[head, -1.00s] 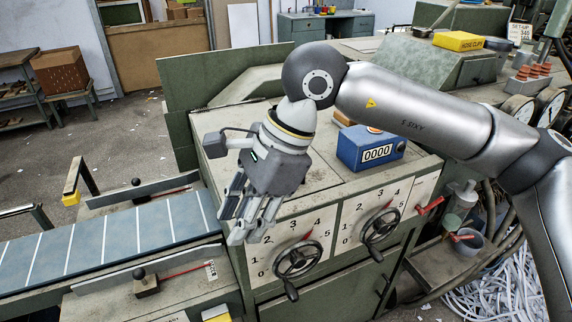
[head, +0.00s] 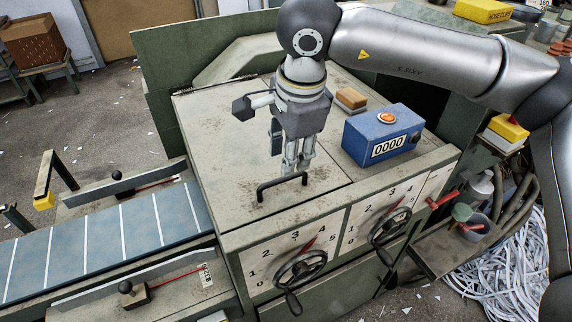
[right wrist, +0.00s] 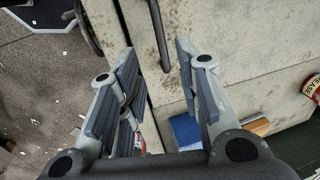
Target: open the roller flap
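The roller flap (head: 222,150) is a worn beige metal panel on top of the machine, lying flat and closed. Its black bar handle (head: 282,186) stands near the front edge. My right gripper (head: 292,172) points down just behind and above the handle. In the right wrist view, my right gripper (right wrist: 160,62) is open with nothing between its fingers. There the black handle (right wrist: 160,36) lies ahead of the gap between the fingertips. I cannot tell whether a finger touches it. My left gripper is not in view.
A blue counter box (head: 368,150) with an orange button and a tan block (head: 351,98) stand right of the flap. Two handwheels (head: 300,268) (head: 390,226) project from the front. A striped conveyor (head: 110,240) runs off left. A green panel (head: 150,90) rises behind.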

